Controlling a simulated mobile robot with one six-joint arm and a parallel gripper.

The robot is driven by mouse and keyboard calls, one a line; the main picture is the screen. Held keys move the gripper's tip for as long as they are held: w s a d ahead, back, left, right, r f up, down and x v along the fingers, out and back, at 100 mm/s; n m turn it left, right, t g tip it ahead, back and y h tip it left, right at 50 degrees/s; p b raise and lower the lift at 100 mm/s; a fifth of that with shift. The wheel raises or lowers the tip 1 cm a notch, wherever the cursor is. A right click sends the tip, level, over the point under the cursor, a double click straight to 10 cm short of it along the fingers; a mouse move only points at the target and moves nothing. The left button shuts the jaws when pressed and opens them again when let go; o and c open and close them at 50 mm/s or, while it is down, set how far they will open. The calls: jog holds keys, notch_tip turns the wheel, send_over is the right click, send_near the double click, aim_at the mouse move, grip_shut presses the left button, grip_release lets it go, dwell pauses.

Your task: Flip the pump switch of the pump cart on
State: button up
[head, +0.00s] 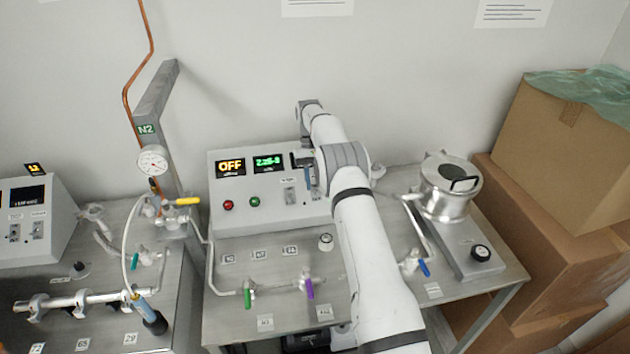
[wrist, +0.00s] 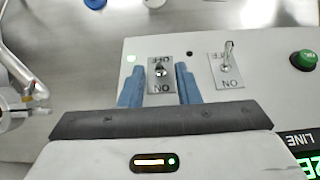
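The pump cart's grey control box (head: 262,215) shows an orange OFF display (head: 230,166) and a green number display. My gripper (head: 306,172) is at the right part of its front panel. In the wrist view my gripper (wrist: 160,82) is open, its two blue fingers apart on either side of a toggle switch (wrist: 161,70) on an OFF/ON plate. The plate appears upside down, ON nearer the gripper. The switch's lever looks short and foreshortened; I cannot tell its position. A second toggle switch (wrist: 228,56) to the right leans towards its OFF mark. I cannot read which is the pump switch.
A green button (head: 254,202) and a red button (head: 228,205) sit on the panel. Valves and pipes stand in front, including a purple handle (head: 309,288). A metal chamber (head: 446,188) is on the right. Another console (head: 34,222) is at far left. Cardboard boxes (head: 556,140) stand right.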

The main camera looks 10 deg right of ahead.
notch_tip(320, 180, up, 10)
jog(key=b, duration=0.1)
dwell(0.5)
jog(key=s+r+t+b, duration=0.25)
jog(key=s+r, duration=0.35)
jog(key=r, duration=0.3)
jog(key=s+r+t+b, duration=0.2)
jog(key=s+r+t, duration=0.15)
jog(key=s, duration=0.85)
jog(key=s+f+t+b, duration=0.1)
jog(key=s+f, duration=0.3)
jog(key=s, duration=0.8)
jog(key=s+f+t+b, duration=0.2)
jog(key=s+f, duration=0.3)
jog(key=s, duration=0.7)
jog(key=shift+f, duration=0.25)
